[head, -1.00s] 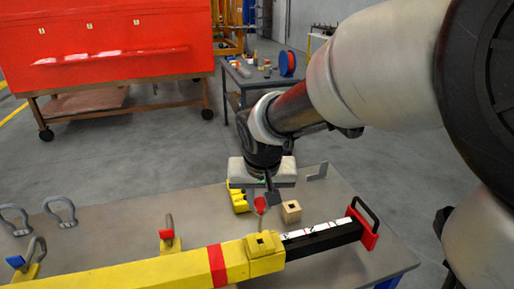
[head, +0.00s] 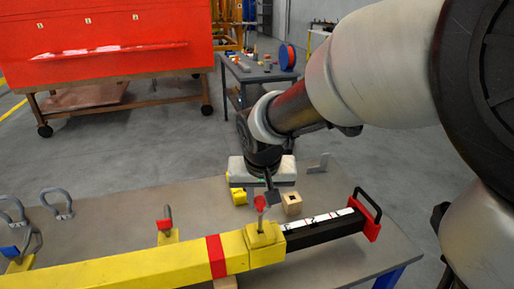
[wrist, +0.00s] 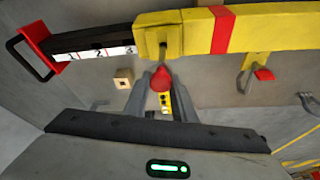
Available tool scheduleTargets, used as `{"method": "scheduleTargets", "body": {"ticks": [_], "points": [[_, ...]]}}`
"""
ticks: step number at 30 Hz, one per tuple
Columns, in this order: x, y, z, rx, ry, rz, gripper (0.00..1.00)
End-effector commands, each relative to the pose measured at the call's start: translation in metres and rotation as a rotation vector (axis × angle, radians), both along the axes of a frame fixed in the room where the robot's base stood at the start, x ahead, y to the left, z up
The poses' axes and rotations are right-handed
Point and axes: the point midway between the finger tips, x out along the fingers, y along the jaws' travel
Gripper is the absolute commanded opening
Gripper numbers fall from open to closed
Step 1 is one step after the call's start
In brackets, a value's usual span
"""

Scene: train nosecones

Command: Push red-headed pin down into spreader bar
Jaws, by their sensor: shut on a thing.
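The red-headed pin (head: 260,202) stands about upright over the yellow collar (head: 265,236) of the spreader bar (head: 130,273). Its grey shaft shows between the red head and the collar top, and its lower end appears to be at the collar's hole; how deep it sits I cannot tell. In the wrist view the red head (wrist: 162,80) lies between my two grey fingers, with the shaft reaching the yellow collar (wrist: 158,36). My gripper (head: 267,197) is shut on the pin at its head, above the collar. The exact finger contact is partly hidden.
A wooden block with a dark hole (head: 292,204) and a yellow block (head: 239,196) lie behind the bar. A black inner bar with a red handled end (head: 367,217) extends right. Grey shackles (head: 57,203) lie at left. The bench right of the block is mostly clear.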

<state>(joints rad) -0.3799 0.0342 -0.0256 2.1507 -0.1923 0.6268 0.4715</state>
Motion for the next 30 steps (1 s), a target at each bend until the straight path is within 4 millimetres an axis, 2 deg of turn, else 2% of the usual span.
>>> {"method": "scheduleTargets", "body": {"ticks": [30], "points": [[0.000, 0.000, -0.021, 0.000, 0.000, 0.000, 0.00]]}}
